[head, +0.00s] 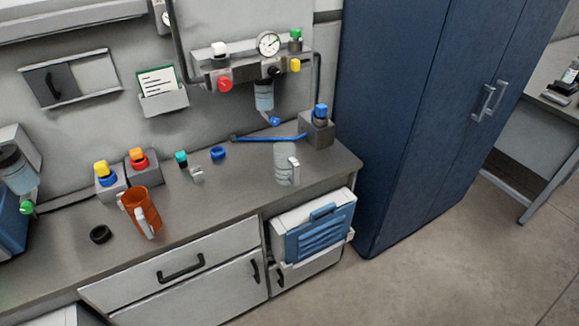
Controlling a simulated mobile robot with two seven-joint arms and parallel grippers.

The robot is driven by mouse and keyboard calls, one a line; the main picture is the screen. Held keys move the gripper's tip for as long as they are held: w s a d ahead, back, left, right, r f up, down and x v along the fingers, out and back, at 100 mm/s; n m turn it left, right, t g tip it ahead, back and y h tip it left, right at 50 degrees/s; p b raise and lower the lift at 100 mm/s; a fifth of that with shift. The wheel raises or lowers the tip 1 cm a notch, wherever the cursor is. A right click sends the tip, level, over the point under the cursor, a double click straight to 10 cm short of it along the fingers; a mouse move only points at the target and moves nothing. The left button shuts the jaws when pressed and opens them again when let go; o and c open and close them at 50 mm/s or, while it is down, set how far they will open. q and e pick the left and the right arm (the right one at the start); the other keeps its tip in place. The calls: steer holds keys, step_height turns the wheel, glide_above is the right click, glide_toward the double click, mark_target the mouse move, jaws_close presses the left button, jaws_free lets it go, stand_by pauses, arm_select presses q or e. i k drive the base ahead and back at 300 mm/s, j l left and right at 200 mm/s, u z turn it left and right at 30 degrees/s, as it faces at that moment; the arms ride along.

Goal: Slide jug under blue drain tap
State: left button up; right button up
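A pale grey, see-through jug (283,160) stands upright on the counter, with its handle on its right side. The blue drain tap (274,121) sits at the bottom of a clear filter bowl (264,97) on the wall-mounted regulator unit. The jug stands in front of the tap and a little to its right, apart from it. Neither of my grippers shows in the head view.
A long blue tool (268,138) lies behind the grey jug. A grey block with a blue knob (320,111) stands at its right. A blue ring (218,153), a black ring (100,234) and knobbed blocks (150,172) sit leftward. The counter (225,195) between the jugs is mostly clear.

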mark_target(287, 168)
steer(key=i+j+u, duration=0.1)
steer(key=u, duration=0.3)
steer(key=i+u, duration=0.25)
steer(key=u, duration=0.15)
